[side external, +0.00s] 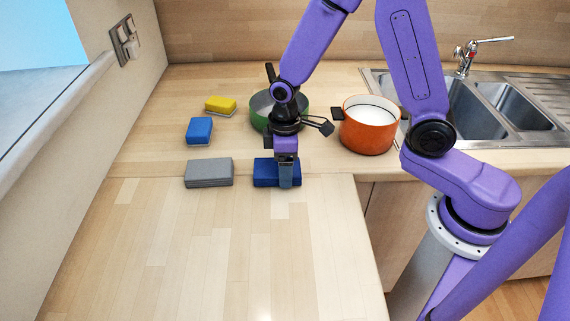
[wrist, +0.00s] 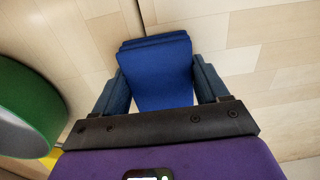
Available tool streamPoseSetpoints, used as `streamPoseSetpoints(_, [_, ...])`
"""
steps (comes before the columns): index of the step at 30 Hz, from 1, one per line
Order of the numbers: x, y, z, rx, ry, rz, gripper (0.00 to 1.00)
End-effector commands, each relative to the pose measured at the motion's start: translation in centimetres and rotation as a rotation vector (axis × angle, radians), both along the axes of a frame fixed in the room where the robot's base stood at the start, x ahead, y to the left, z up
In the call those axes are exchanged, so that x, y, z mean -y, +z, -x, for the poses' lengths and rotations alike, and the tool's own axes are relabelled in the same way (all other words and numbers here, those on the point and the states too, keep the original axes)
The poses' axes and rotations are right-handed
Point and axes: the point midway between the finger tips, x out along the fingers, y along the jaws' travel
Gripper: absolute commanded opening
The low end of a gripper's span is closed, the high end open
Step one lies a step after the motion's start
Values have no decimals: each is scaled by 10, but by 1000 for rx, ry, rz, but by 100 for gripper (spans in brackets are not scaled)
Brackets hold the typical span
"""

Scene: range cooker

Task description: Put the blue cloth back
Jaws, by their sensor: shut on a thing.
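The blue cloth (side external: 265,172) is a folded dark blue stack on the wooden worktop, right of the grey folded cloth (side external: 208,172). My gripper (side external: 287,175) points down over it and is shut on it, with one finger visible at its near side. In the wrist view the blue cloth (wrist: 157,72) lies between the two fingers, one on each side of it. I cannot tell whether the cloth is resting on the worktop or slightly lifted.
A green pot (side external: 258,113) stands just behind my gripper, and an orange pot (side external: 368,128) stands to the right. A blue sponge (side external: 199,131) and a yellow sponge (side external: 220,105) lie at the left. The sink (side external: 480,110) is at the right. The front worktop is clear.

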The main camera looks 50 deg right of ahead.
Motion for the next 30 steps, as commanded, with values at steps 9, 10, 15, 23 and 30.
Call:
streamPoseSetpoints(9, [0,-3,0,0,0,0,99])
streamPoseSetpoints(10, [0,-3,0,0,0,0,99])
streamPoseSetpoints(15, [0,-3,0,0,0,0,99])
streamPoseSetpoints(23, [0,12,-1,4,0,-2,99])
streamPoseSetpoints(30, [0,52,-2,7,1,-3,99])
